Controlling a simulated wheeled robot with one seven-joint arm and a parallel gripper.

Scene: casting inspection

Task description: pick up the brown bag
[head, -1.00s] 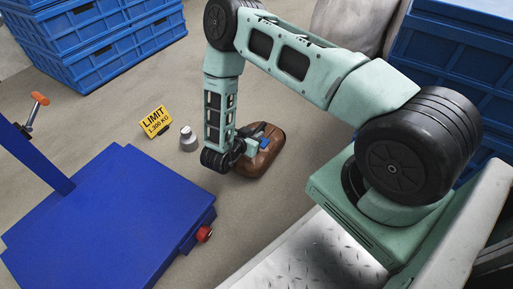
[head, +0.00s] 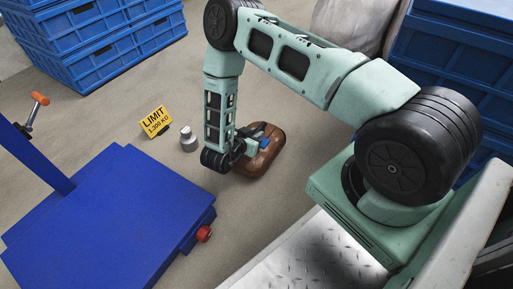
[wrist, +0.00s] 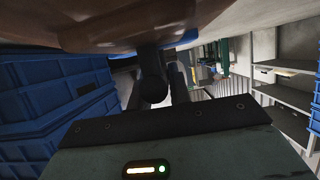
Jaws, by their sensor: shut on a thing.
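The brown bag (head: 262,158) is on the floor in the head view, right of a blue platform cart. My gripper (head: 250,143) is at its upper left side, partly hidden by my own wrist. In the wrist view the brown bag (wrist: 120,22) fills the top of the picture, close against the dark fingers of my gripper (wrist: 160,85). The gripper is shut on the bag. The fingertips are hidden behind it, so the exact grip point does not show.
A blue platform cart (head: 110,215) stands at the lower left. A yellow limit sign (head: 156,121) and a small grey weight (head: 188,140) stand left of my gripper. Blue crates (head: 95,45) are stacked at the back left. Open floor lies behind the bag.

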